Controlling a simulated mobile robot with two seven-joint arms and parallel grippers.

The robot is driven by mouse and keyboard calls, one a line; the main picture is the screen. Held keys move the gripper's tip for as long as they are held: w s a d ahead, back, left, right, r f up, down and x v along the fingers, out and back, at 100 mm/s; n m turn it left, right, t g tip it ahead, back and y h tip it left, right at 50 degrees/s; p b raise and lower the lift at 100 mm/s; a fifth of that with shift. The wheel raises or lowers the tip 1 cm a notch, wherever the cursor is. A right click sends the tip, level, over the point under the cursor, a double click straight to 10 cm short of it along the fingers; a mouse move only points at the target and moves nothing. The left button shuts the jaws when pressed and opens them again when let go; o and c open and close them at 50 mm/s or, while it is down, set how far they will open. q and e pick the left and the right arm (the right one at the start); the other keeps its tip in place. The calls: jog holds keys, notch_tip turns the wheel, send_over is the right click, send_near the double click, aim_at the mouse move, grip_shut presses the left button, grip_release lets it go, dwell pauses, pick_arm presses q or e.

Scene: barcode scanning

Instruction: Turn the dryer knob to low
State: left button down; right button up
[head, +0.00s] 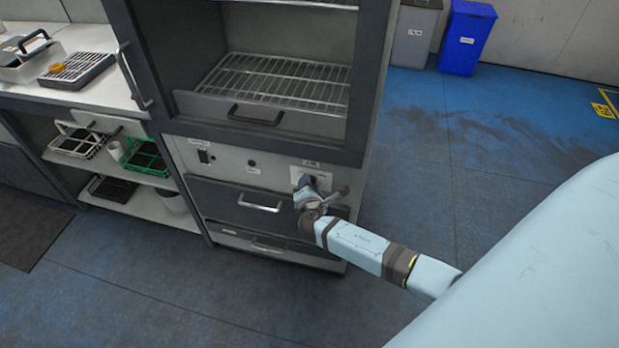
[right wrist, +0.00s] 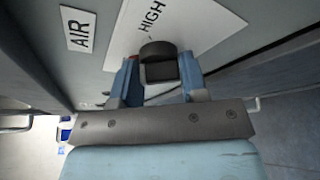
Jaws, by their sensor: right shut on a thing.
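The dryer (head: 228,166) is a tall grey cabinet with a control panel below its open rack chamber. The knob (right wrist: 158,62) is dark and round, on a white label plate (right wrist: 205,25) where the word HIGH shows in the right wrist view. My right gripper (right wrist: 160,75) is shut on the knob, with a blue finger on either side of it. In the head view the right gripper (head: 308,184) is at the right end of the panel and hides the knob. The LOW marking is not visible. My left gripper is not in view.
An AIR label (right wrist: 78,30) is beside the knob plate. Below the panel are drawers with a handle (head: 260,204). A bench (head: 95,98) with trays stands at left. Grey (head: 413,35) and blue (head: 467,38) bins stand behind. Floor right of the dryer is clear.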

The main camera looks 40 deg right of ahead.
jog(key=shift+r+n+p, duration=0.1)
jog(key=shift+n+p, duration=0.4)
jog(key=shift+p, duration=0.15)
jog(key=o, duration=0.9)
jog(key=v, duration=1.3)
jog(key=shift+s+a+r+p, duration=0.2)
jog(key=shift+a+p, duration=0.15)
jog(key=shift+f, duration=0.1)
